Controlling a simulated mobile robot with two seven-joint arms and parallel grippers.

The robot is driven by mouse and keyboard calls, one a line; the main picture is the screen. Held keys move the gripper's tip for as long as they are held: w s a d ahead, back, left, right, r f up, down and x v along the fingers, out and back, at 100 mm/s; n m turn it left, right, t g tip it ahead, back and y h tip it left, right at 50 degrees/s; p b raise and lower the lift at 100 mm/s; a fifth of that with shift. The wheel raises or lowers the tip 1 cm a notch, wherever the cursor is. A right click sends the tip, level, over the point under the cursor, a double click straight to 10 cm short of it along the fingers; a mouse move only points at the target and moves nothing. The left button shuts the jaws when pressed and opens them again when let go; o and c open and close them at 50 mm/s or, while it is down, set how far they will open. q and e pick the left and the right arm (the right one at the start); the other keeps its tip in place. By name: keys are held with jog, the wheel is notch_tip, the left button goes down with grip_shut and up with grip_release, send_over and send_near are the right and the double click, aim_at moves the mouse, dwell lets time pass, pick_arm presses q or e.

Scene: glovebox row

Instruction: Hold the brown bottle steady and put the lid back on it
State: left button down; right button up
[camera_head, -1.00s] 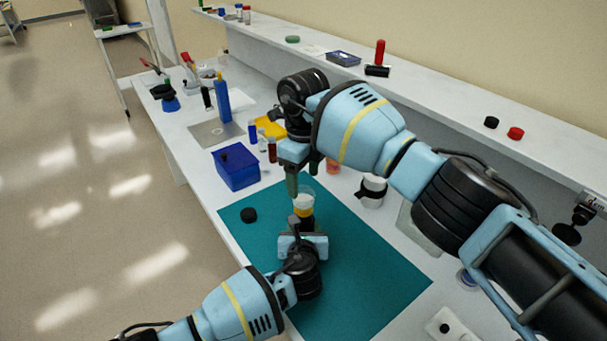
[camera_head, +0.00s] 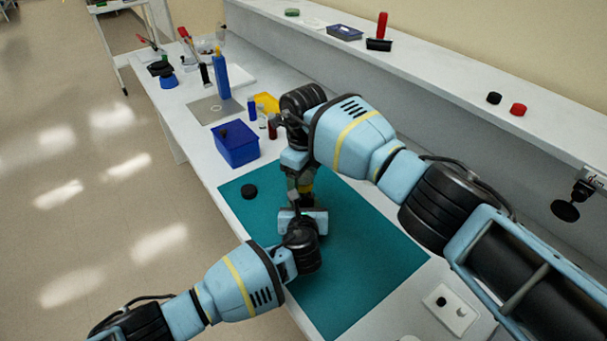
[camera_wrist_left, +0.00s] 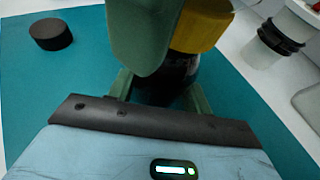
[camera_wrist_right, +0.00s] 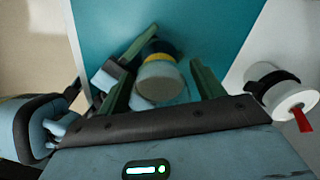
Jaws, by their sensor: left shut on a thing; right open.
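The brown bottle (camera_wrist_left: 172,82) stands on the teal mat with a dark body and a yellow band (camera_wrist_left: 205,28). My left gripper (camera_head: 300,208) is shut on its lower body. A pale round piece (camera_wrist_right: 160,82) sits above the yellow band; I cannot tell exactly what it is. My right gripper (camera_wrist_right: 160,75) is open, pointing down, with its fingers on either side of this piece. In the head view my right gripper (camera_head: 300,183) largely hides the bottle. A black lid (camera_head: 249,190) lies flat on the mat left of the bottle; it also shows in the left wrist view (camera_wrist_left: 52,34).
A blue box (camera_head: 236,145) and small vials (camera_head: 262,117) stand beyond the mat (camera_head: 360,255). A white cylinder with a black band (camera_wrist_right: 282,92) stands beside the mat. A raised shelf (camera_head: 450,97) runs along the right. The mat's near part is clear.

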jog(key=c, duration=1)
jog(key=m, duration=0.4)
jog(key=shift+m, duration=0.4)
jog(key=m, duration=0.4)
jog(key=o, duration=1.1)
jog(key=shift+o, duration=0.2)
notch_tip(320, 180, up, 12)
